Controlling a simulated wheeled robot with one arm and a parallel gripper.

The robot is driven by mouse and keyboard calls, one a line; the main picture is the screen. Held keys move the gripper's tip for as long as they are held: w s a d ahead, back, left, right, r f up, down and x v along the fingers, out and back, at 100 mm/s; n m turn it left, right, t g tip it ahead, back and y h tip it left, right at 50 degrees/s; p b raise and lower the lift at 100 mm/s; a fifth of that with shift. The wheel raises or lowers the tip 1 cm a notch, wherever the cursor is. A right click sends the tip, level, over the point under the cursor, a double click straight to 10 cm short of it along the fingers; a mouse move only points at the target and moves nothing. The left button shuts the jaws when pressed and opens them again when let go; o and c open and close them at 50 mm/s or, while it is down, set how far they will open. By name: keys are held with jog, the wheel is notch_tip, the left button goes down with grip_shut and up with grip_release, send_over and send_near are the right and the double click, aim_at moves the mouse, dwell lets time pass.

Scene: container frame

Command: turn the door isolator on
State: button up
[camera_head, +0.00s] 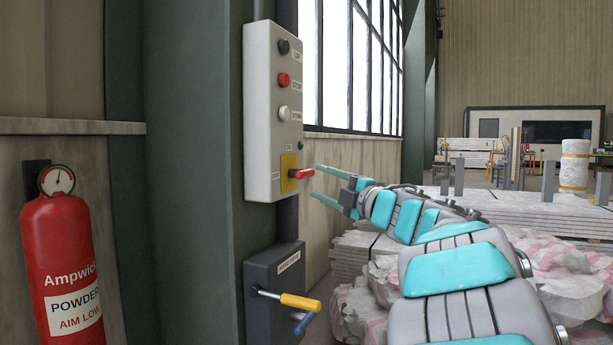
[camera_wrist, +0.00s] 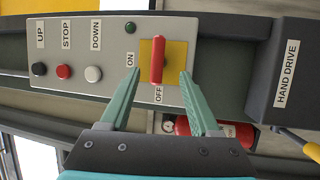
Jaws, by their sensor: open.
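The door isolator is a red handle (camera_head: 302,173) on a yellow plate (camera_head: 287,183), low on a pale grey control box (camera_head: 261,120). In the wrist view the red handle (camera_wrist: 157,60) lies in line with the OFF label (camera_wrist: 158,95). The ON label (camera_wrist: 130,60) is to the left of the yellow plate (camera_wrist: 177,52). My gripper (camera_head: 316,181) is open, its teal fingers pointing at the handle from the right. In the wrist view my gripper (camera_wrist: 160,73) has one fingertip on each side of the handle's lower end, with gaps showing. Contact is not seen.
Black, red and white buttons and a small green lamp (camera_wrist: 130,28) share the box. Below is a dark hand drive box (camera_head: 272,285) with a yellow-handled crank (camera_head: 299,302). A red extinguisher (camera_head: 60,265) hangs at left. Wrapped bundles (camera_head: 570,270) lie at right.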

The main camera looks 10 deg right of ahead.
aim_at(305, 176)
jog(key=x, duration=0.6)
jog(key=shift+w+p, duration=0.3)
grip_shut()
